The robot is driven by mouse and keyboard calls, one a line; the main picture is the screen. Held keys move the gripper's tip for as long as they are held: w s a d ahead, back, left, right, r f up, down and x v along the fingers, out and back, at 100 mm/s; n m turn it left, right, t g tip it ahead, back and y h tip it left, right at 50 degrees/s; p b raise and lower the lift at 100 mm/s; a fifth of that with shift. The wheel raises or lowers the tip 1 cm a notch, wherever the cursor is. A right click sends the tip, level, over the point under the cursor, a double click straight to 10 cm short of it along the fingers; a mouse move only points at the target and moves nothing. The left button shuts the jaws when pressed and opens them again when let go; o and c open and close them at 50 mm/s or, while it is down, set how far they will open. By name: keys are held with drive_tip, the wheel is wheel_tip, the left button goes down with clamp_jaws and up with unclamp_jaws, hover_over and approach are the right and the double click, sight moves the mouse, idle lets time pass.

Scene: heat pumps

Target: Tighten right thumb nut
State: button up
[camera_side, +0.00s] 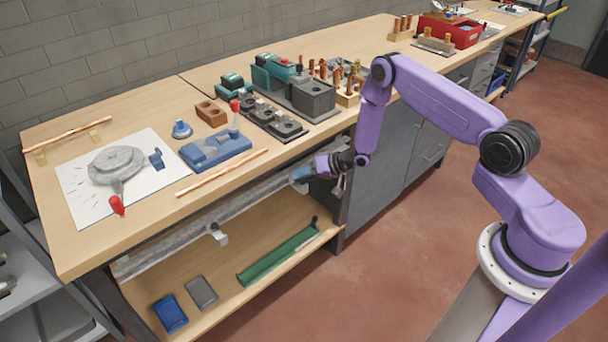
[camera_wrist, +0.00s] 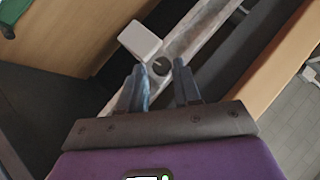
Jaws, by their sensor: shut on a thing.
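My gripper (camera_side: 303,174) is at the right end of a long grey rail (camera_side: 258,199) under the bench's front edge. In the wrist view its two blue-grey fingers (camera_wrist: 160,76) stand either side of a small dark round part, which I take for the right thumb nut (camera_wrist: 160,67). The fingers are shut on it. A white block (camera_wrist: 140,41) sits beside the nut against the rail (camera_wrist: 195,32). In the side view the gripper hides the nut.
The bench top (camera_side: 150,245) above the rail holds a paper sheet (camera_side: 80,197), a blue fixture (camera_side: 215,150) and a copper rod (camera_side: 222,172). On the lower shelf (camera_side: 225,290) lie a green tray (camera_side: 280,255) and blue (camera_side: 170,313) and grey boxes (camera_side: 201,292). Floor in front is clear.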

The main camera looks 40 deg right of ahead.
drive_tip(key=o, duration=0.7)
drive_tip(key=shift+a+f, duration=0.25)
drive_tip(key=shift+a, duration=0.35)
drive_tip(key=shift+v, duration=2.65)
drive_tip(key=shift+w+d, duration=0.15)
drive_tip(key=shift+d, duration=0.05)
